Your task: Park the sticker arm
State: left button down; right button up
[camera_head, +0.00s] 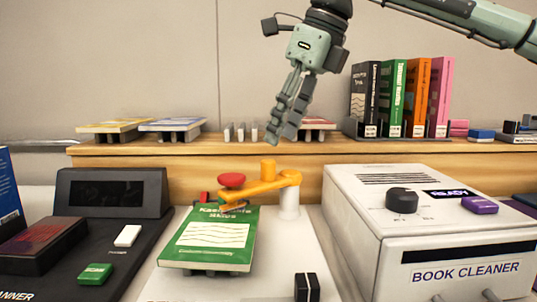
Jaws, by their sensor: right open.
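The sticker arm is an orange swing arm (261,186) on a white post (289,205) at the middle of the bench. An orange peg stands on it and a red round knob (231,180) sits near its left end. The arm points left, and its left end is over the top edge of a green book (208,240) lying on a low stand. My right gripper (282,136) hangs above and behind the sticker arm, apart from it, in front of the shelf. It is open and empty, pointing down. My left gripper is not in view.
A white book cleaner (450,240) with a dark dial stands at right. A black scanner (110,195) with a green button is at left. The wooden shelf (225,150) behind holds upright books (405,98) and flat books on stands (173,125). A small black block (307,288) is at front.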

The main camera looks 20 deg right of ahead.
aim_at(271, 162)
jog(key=x, duration=0.6)
jog(key=shift+f, duration=0.1)
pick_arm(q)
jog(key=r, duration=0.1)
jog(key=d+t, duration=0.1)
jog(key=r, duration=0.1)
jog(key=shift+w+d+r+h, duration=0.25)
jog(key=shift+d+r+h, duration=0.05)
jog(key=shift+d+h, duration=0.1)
pick_arm(e)
jog(key=shift+c, duration=0.5)
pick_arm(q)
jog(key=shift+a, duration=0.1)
pick_arm(e)
grip_shut()
